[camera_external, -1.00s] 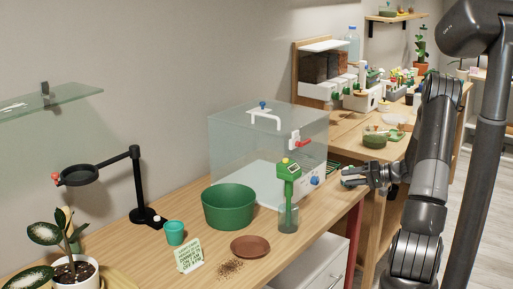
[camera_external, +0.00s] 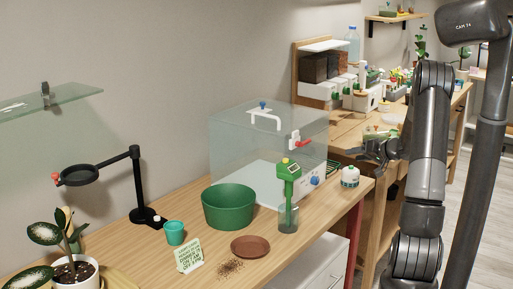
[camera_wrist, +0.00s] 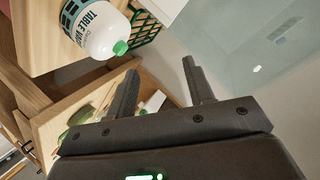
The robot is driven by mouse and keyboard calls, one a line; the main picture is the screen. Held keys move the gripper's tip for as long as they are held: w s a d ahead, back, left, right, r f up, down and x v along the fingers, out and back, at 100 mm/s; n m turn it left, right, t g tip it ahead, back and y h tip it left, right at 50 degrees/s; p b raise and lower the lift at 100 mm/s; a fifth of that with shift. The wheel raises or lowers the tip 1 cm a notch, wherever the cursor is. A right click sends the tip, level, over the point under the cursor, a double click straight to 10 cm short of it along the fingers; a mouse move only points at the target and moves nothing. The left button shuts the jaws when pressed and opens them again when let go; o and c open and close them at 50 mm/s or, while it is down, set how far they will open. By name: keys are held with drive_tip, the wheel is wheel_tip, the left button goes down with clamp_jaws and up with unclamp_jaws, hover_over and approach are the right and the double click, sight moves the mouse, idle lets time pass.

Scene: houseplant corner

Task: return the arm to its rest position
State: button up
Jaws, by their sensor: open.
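My gripper (camera_external: 374,148) is open and empty, raised beyond the right end of the near table. In the wrist view its two fingers (camera_wrist: 160,68) are spread apart with nothing between them. My arm stands bent at the right of the external view. A small white table vac (camera_external: 350,177) with a green tip stands on the table's right end, apart from my gripper. It also shows at the top of the wrist view, with its printed label (camera_wrist: 98,28).
The clear box (camera_external: 262,150) stands left of my gripper, with a green meter in a glass (camera_external: 288,217) before it. A green pot (camera_external: 229,208), a brown saucer (camera_external: 250,246) and a black lamp-like stand (camera_external: 137,185) share the table. A second bench (camera_external: 352,138) lies behind.

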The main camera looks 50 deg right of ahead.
drive_tip(key=w+a+r+g+h, duration=0.1)
drive_tip(key=w+a+r+h, duration=0.2)
drive_tip(key=r, duration=0.4)
drive_tip(key=w+a+r+g+h, duration=0.1)
drive_tip(key=w+a+r+h, duration=0.1)
drive_tip(key=a+r, duration=0.35)
drive_tip(key=s+a+r+n+g, duration=0.1)
drive_tip(key=s+a+r, duration=0.1)
drive_tip(key=a, duration=0.6)
drive_tip(key=s+a+r+n+g, duration=0.1)
drive_tip(key=a+r, duration=0.1)
drive_tip(key=a, duration=0.6)
drive_tip(key=s+a+f+n+g+y, duration=0.2)
drive_tip(key=s+a+n+y, duration=0.1)
drive_tip(key=s+a, duration=0.5)
drive_tip(key=s+a+f+n+g+y, duration=0.1)
drive_tip(key=s+a+f+n+y, duration=0.1)
drive_tip(key=s+a, duration=0.6)
drive_tip(key=a+n+y, duration=0.1)
drive_tip(key=a, duration=0.6)
drive_tip(key=shift+s+n+g, duration=0.15)
drive_tip(key=shift+n+g, duration=0.25)
drive_tip(key=shift+c, duration=0.5)
